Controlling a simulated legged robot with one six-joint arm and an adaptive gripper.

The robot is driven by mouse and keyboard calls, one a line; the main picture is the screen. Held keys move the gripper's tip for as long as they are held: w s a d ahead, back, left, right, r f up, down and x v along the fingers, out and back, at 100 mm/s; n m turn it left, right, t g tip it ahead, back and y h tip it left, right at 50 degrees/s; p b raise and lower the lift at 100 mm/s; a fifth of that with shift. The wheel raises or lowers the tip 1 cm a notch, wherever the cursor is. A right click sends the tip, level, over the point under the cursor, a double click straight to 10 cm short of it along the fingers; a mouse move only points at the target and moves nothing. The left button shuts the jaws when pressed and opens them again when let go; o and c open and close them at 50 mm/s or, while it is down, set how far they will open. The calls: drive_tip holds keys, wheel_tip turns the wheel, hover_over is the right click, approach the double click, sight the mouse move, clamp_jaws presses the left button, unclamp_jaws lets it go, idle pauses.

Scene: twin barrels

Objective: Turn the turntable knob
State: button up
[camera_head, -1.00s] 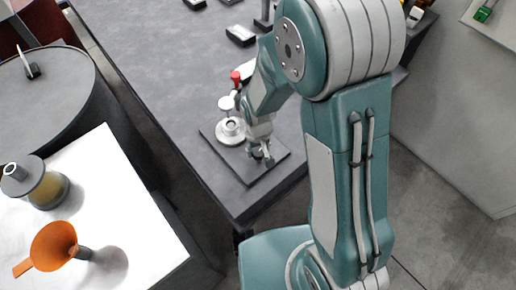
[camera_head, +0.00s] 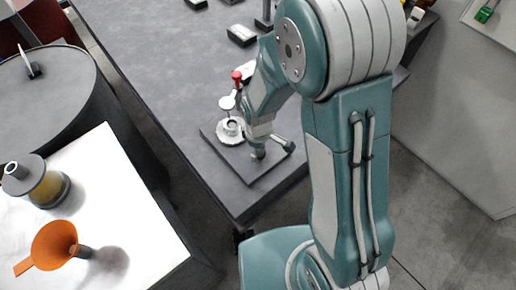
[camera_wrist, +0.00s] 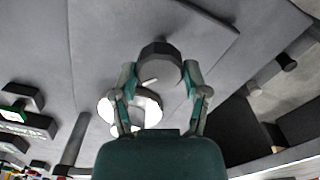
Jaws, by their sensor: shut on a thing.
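The turntable is a dark square plate (camera_head: 272,172) on the grey table, with a white round part (camera_head: 229,138) on it. A small white disc (camera_head: 227,103) stands above the round part. My gripper (camera_head: 262,148) points down at the plate's right part, just right of the white part. In the wrist view, a dark faceted knob (camera_wrist: 160,62) lies between my gripper's two fingertips (camera_wrist: 160,78), which are closed on its sides. A short light mark shows at the knob's near edge. The white part (camera_wrist: 140,108) is partly hidden by my gripper in the wrist view.
A red-topped piece (camera_head: 237,76) stands close behind my gripper. An orange funnel (camera_head: 55,245) and a grey-capped jar (camera_head: 38,182) stand on a white surface at lower left. A dark barrel (camera_head: 45,95) is at left.

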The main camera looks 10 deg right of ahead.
drive_tip(key=shift+s+f+n, duration=0.1)
drive_tip(key=shift+s+n, duration=0.05)
drive_tip(key=shift+n, duration=0.45)
drive_tip(key=o, duration=1.1)
drive_tip(key=shift+o, duration=0.2)
wheel_tip(320, 180, up, 12)
